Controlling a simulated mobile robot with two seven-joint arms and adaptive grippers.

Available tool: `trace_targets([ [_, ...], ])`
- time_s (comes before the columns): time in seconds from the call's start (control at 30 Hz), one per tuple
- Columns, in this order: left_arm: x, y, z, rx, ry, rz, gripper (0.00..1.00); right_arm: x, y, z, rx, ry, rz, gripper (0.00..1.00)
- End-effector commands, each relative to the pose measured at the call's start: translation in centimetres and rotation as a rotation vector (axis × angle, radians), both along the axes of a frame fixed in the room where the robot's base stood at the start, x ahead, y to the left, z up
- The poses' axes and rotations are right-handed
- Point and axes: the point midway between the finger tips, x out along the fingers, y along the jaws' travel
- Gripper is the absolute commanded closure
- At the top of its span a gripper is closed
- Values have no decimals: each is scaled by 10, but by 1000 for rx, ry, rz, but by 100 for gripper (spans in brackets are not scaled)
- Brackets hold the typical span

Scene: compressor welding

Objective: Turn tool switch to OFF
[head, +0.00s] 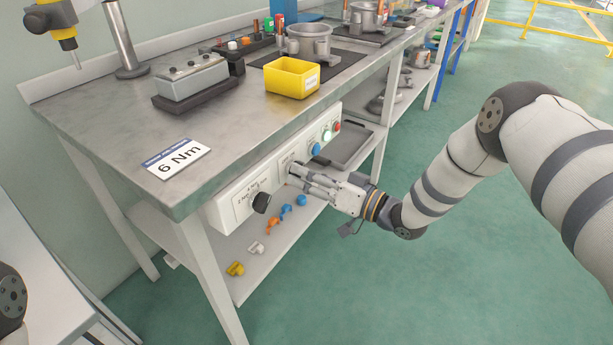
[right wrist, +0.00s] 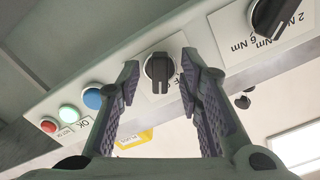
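A white control panel (head: 240,195) runs along the front edge of the steel table. In the right wrist view, a black rotary switch (right wrist: 160,70) sits on the panel, its grip bar pointing up and down in the picture. The label beside it is partly hidden by a finger; an "F" shows. My right gripper (head: 287,178) is at the panel front and covers this switch in the head view. In the right wrist view, the open fingers (right wrist: 159,76) stand on either side of the switch, with small gaps visible. My left gripper is out of view.
A second black knob (head: 261,202) labelled 2 Nm and 6 Nm is on the same panel. Blue (right wrist: 92,98), green (right wrist: 70,112) and red (right wrist: 49,125) buttons lie on the other side. A yellow bin (head: 292,77) stands above on the table. Coloured parts (head: 272,224) lie on the lower shelf.

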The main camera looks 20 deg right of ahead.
Motion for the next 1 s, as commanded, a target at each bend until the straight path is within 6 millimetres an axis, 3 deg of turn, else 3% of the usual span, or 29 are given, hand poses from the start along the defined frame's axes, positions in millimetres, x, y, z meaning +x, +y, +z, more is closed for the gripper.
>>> trace_targets([
  [0.2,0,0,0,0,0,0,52,0,0,0,0,0,0,67],
  [0.37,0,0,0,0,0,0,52,0,0,0,0,0,-1,100],
  [0.73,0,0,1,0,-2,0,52,0,0,0,-23,-17,-1,100],
  [1.0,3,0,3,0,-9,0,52,1,0,1,-148,-115,1,100],
])
